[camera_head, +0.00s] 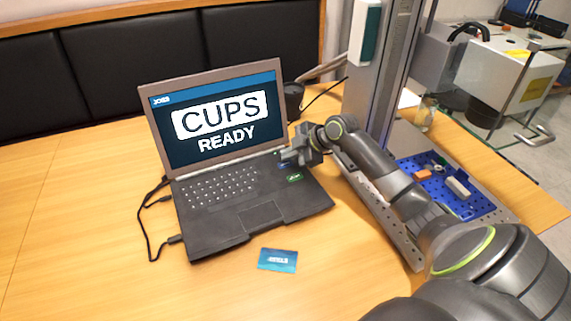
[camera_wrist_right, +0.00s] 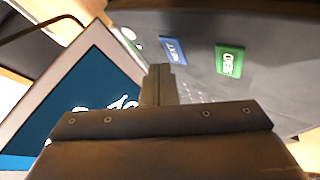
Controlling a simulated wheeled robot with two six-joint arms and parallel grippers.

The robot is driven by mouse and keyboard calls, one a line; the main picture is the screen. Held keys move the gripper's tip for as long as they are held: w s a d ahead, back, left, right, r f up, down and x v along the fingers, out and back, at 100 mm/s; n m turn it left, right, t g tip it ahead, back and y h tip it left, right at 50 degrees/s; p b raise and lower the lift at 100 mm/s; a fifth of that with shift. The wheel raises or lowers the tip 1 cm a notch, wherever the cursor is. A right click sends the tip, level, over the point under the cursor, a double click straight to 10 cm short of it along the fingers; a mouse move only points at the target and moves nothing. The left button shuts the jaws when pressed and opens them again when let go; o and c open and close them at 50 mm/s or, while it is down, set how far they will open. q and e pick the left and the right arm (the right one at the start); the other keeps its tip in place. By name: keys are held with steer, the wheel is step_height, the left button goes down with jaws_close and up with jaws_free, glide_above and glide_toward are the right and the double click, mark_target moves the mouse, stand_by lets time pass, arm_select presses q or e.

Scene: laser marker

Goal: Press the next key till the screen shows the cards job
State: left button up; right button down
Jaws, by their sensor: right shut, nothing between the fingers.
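The laptop (camera_head: 238,221) stands open on the table. Its screen (camera_head: 222,145) reads "CUPS READY" on blue. The blue next key (camera_wrist_right: 173,50) lies on the laptop deck, beside a green key (camera_wrist_right: 229,61); in the head view the green key (camera_head: 295,177) shows and the blue one is partly hidden by my gripper. My right gripper (camera_head: 287,158) is shut and empty, over the deck's right side near the blue key. In the right wrist view its closed fingertips (camera_wrist_right: 162,74) are close to that key; I cannot tell whether they touch. My left gripper is not in view.
A blue card (camera_head: 277,260) lies in front of the laptop. A black cup (camera_head: 293,98) stands behind it. A grey column (camera_head: 384,75) and a blue perforated tray (camera_head: 470,208) with small parts are at right. Cables run along the laptop's left side. The table's left is clear.

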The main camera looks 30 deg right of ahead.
stand_by(0.6)
steer(key=shift+f, duration=0.45)
steer(key=shift+f+b, duration=0.3)
steer(key=shift+b, duration=0.1)
steer(key=shift+r, duration=0.1)
stand_by(0.5)
steer(key=shift+r+p, duration=0.7)
steer(key=shift+p, duration=0.05)
